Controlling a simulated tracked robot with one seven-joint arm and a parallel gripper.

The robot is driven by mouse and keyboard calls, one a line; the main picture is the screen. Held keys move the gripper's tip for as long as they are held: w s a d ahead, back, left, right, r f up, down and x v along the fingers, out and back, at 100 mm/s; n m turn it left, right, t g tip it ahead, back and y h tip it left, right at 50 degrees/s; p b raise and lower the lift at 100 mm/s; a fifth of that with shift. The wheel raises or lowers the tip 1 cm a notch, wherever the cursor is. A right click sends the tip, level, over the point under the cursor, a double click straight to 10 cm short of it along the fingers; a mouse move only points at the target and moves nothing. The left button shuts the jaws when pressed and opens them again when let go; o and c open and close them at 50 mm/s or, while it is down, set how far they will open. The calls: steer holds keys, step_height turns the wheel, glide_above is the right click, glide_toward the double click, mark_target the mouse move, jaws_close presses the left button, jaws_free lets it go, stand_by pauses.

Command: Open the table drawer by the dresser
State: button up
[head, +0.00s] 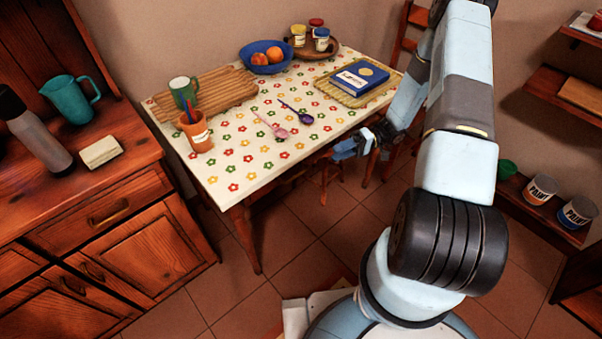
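The table (240,160) has a white top with a flower pattern and wooden legs, and it stands to the right of the dresser (150,170). Its front side under the top is dark and mostly hidden from this high angle. I cannot make out a table drawer or its handle there. My gripper (343,150) is at the table's front edge, towards the right end, pointing left. Its fingers are small and partly lost against the dark background, so their opening is unclear. I see nothing held in it.
The dresser carries a teal jug (70,98), a grey bottle (38,130) and a pale block (100,151). On the table are an orange cup (196,132), a green mug (184,92), two spoons, a fruit bowl (267,60) and a blue book (358,76). Tiled floor is clear in front.

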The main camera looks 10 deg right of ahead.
steer(key=t+y, duration=0.1)
steer(key=y, duration=0.1)
glide_toward(300, 173)
steer(key=shift+m, duration=0.4)
steer(key=x, duration=1)
steer(key=shift+w+a+f, duration=0.1)
steer(key=shift+w+f, duration=0.1)
steer(key=shift+f, duration=0.1)
jaws_close()
